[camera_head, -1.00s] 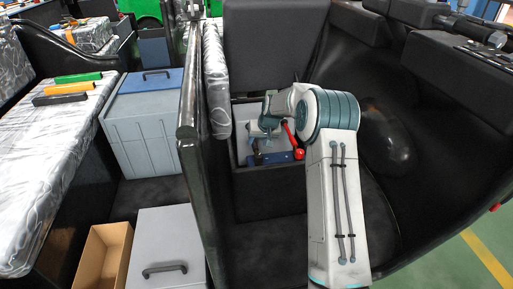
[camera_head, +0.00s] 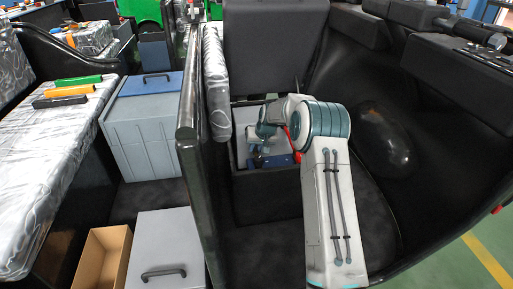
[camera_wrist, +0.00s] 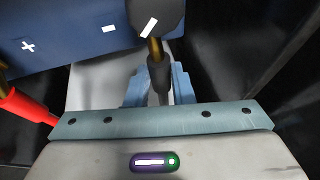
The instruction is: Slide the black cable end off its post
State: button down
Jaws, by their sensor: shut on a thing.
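The blue battery (camera_wrist: 75,45) fills the upper left of the wrist view, with white plus and minus marks. A black round piece with a white minus bar (camera_wrist: 152,14) is at the top. A short brass length (camera_wrist: 155,49) shows between it and the black cable end (camera_wrist: 158,74). My gripper (camera_wrist: 159,90) is shut on the black cable end, a finger on each side. I cannot tell whether the brass is still inside the cable end. The red cable end (camera_wrist: 22,106) is at the left edge. In the head view my arm partly hides the blue battery (camera_head: 277,160).
The battery sits in a dark compartment below a black seat back (camera_head: 275,45). A black side wall (camera_head: 195,150) stands left of my arm. Beyond it are a grey toolbox (camera_head: 145,130), a grey case (camera_head: 165,235) and a cardboard box (camera_head: 100,260).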

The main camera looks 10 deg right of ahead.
jog(key=shift+w+r+p, duration=0.1)
jog(key=shift+w+p, duration=0.95)
jog(key=shift+w, duration=1.45)
jog(key=c, duration=1.3)
grip_release()
jog(key=shift+w, duration=0.1)
jog(key=shift+o, duration=0.2)
jog(key=p+v, duration=0.2)
jog(key=v, duration=1.1)
jog(key=shift+r, duration=0.35)
jog(key=shift+s+p, duration=0.25)
jog(key=shift+p, duration=0.05)
